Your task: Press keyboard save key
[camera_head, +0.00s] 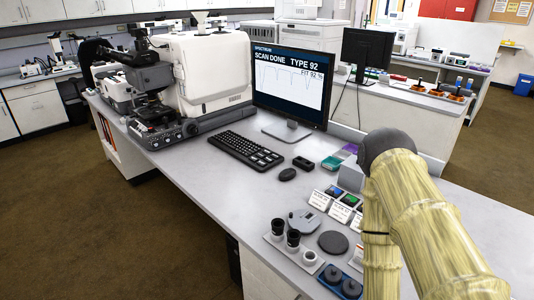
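The black keyboard (246,149) lies on the white bench top, left of and in front of the monitor (291,87). The monitor reads "SCAN DONE TYPE 92" and "FIT 92 %", with a spectrum curve. My arm shows at the right front with pale yellow links and a dark rounded joint, well apart from the keyboard. My gripper cannot be made out in this view.
The infrared microscope (205,70) stands behind the keyboard at left. Eyepieces (293,238), labelled sample cards (340,211) and a dark disc (333,243) crowd the front right. The bench's front left stretch is clear.

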